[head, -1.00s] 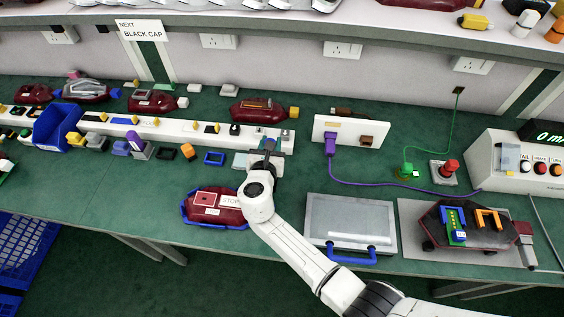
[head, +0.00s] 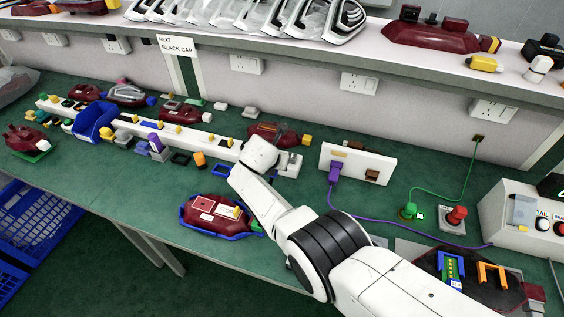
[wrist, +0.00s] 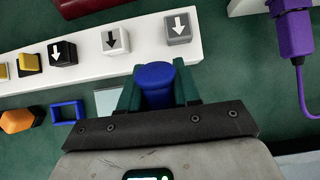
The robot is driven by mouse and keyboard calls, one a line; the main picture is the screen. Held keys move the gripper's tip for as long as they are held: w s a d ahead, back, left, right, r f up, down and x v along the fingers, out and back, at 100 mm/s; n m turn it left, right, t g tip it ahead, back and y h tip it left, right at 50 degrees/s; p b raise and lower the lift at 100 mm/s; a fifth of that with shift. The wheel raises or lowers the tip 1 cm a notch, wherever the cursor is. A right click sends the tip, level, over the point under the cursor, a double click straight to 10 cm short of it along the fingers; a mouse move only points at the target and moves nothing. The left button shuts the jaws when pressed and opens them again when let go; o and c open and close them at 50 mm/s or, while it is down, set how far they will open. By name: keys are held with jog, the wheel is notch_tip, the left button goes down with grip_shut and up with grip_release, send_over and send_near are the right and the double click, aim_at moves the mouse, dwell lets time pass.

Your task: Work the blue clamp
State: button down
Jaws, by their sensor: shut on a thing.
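My gripper (wrist: 158,78) is shut on a rounded blue piece (wrist: 155,95), with a dark green finger on each side in the wrist view. Whether this piece is the blue clamp, or part of it, I cannot tell. In the head view my arm hides the fingers and the piece, above the right part of the white rail (head: 287,163). A dark red lamp housing (head: 212,215) sits in a blue cradle (head: 187,222) in front of the rail, left of my forearm.
The white rail carries arrow-marked blocks, a grey one (wrist: 179,28) nearest my gripper. A blue square frame (wrist: 66,112) lies beside the rail. A white panel (head: 380,166) holds a purple plug (head: 336,171) with a trailing cord. A red button (head: 456,214) stands right.

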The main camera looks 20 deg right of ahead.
jog(key=shift+w+d+f+g+y+b, duration=0.15)
jog(key=shift+f+g+y+b, duration=0.25)
jog(key=shift+f+g+b, duration=0.15)
jog(key=shift+f, duration=0.1)
jog(key=c, duration=0.9)
grip_release()
jog(key=p+v, duration=0.3)
jog(key=p, duration=0.1)
jog(key=shift+r+p, duration=0.3)
jog(key=shift+p, duration=0.1)
jog(key=p+v, duration=0.4)
jog(key=v, duration=0.1)
jog(key=shift+w+p, duration=0.1)
jog(key=shift+p, duration=0.3)
jog(key=shift+b, duration=0.3)
jog(key=shift+v, duration=1.15)
